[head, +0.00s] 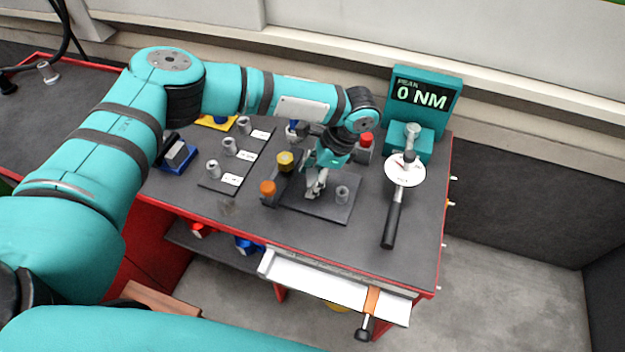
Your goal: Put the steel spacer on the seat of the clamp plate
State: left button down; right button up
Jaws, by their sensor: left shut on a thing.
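The clamp plate (325,212) is a dark flat plate on the bench, to the right of the middle. A short grey upright cylinder (342,194) stands on its right part. My left gripper (314,191) points down over the plate, left of this cylinder. It is shut on a small grey thing that looks like the steel spacer, mostly hidden by the fingers. I cannot tell whether the held thing touches the plate. My right gripper is not in view.
An orange-topped clamp (268,188) and a yellow knob (285,159) stand left of the plate. A torque wrench (392,215) lies to the right below a teal display (422,98) reading 0 NM. Grey sockets (229,146) stand on a labelled mat at left.

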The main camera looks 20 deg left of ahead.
pick_arm(q)
jog(key=shift+f, duration=0.65)
jog(key=c, duration=0.5)
grip_release()
jog(key=shift+f, duration=0.1)
jog(key=v, duration=1.2)
